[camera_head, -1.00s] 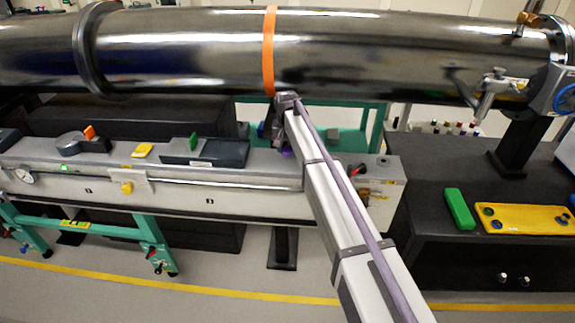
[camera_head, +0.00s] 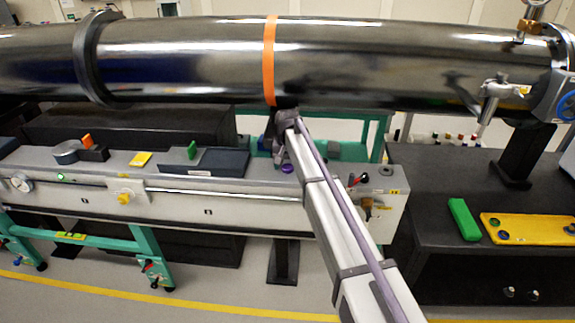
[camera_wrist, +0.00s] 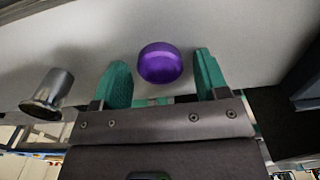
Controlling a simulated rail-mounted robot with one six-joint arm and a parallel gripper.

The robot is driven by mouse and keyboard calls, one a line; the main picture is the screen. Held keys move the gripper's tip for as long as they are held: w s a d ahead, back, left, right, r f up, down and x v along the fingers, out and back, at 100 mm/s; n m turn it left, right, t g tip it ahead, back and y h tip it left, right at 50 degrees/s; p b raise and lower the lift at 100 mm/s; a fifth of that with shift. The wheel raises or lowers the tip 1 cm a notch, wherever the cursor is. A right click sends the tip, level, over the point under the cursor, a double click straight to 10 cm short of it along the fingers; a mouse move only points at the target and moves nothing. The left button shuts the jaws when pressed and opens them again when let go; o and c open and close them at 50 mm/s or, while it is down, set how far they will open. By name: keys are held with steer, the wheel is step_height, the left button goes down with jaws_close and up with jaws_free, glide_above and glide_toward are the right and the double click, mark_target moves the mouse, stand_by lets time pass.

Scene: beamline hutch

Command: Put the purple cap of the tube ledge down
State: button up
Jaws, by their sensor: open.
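The purple cap (camera_head: 287,169) sits on the light grey top of the tube ledge (camera_head: 265,180), near its right part. In the wrist view the purple cap (camera_wrist: 160,63) is round and glossy, lying between and just beyond the two green fingertips. My gripper (camera_wrist: 162,80) is open, with a gap to the cap on both sides.
A dark tray (camera_head: 215,161) with a green piece and a yellow block (camera_head: 140,159) lie left on the ledge. A metal cylinder (camera_wrist: 47,93) stands left of my fingers in the wrist view. The large dark pipe (camera_head: 400,65) runs close above my arm.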

mark_target(288, 167)
steer(key=shift+r, duration=0.1)
step_height(288, 167, up, 12)
steer(key=r+p, duration=0.1)
steer(key=p, duration=1.2)
steer(key=s+d, duration=0.8)
steer(key=s, duration=0.4)
steer(key=s+d, duration=0.8)
steer(key=s, duration=0.5)
steer(key=s+d+f, duration=0.1)
steer(key=s+d, duration=0.7)
steer(key=s, duration=0.4)
steer(key=shift+s+b, duration=0.25)
steer(key=shift+b, duration=0.2)
